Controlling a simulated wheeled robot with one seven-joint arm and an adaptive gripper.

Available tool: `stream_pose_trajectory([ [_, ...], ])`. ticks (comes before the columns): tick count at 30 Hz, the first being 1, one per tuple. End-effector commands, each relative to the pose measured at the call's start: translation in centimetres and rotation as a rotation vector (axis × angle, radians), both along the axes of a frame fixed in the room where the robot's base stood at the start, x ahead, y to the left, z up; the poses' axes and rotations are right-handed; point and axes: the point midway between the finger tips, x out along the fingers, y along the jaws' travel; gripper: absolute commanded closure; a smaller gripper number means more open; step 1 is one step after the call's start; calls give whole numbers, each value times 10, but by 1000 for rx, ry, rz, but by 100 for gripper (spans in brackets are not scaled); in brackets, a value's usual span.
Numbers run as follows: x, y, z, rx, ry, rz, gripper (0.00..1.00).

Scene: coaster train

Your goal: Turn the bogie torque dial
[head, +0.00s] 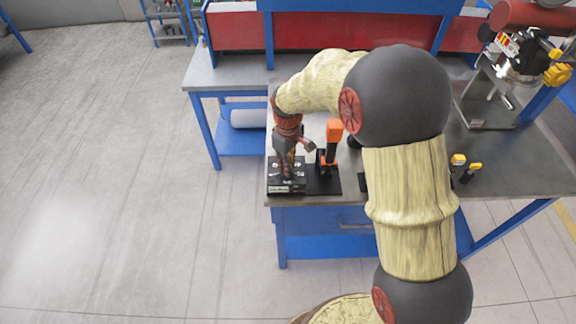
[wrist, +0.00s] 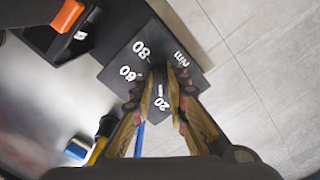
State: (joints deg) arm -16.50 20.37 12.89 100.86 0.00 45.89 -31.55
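The torque dial unit is a black box (head: 287,187) at the left front corner of the metal table in the head view. In the wrist view its top (wrist: 115,70) carries white marks: 80, 60, 20 and Nm. The dark dial knob (wrist: 159,80) is mostly hidden between the fingers of my gripper (wrist: 164,88). The fingers point down at the box and close in on both sides of the knob, with little or no gap visible. In the head view my gripper (head: 287,165) is right over the box. The knob's pointer direction is hard to tell.
A black stand with an orange-topped tool (head: 333,135) stands just right of the box and shows at top left in the wrist view. Yellow and black pieces (head: 465,167) sit further right on the table (head: 510,160). Open floor (head: 120,200) lies left.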

Motion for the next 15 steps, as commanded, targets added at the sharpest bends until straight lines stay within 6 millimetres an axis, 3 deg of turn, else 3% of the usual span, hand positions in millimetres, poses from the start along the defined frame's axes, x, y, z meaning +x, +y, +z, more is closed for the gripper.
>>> stream_pose_trajectory([
  [7,0,0,0,0,0,0,100],
  [15,0,0,0,0,0,0,100],
])
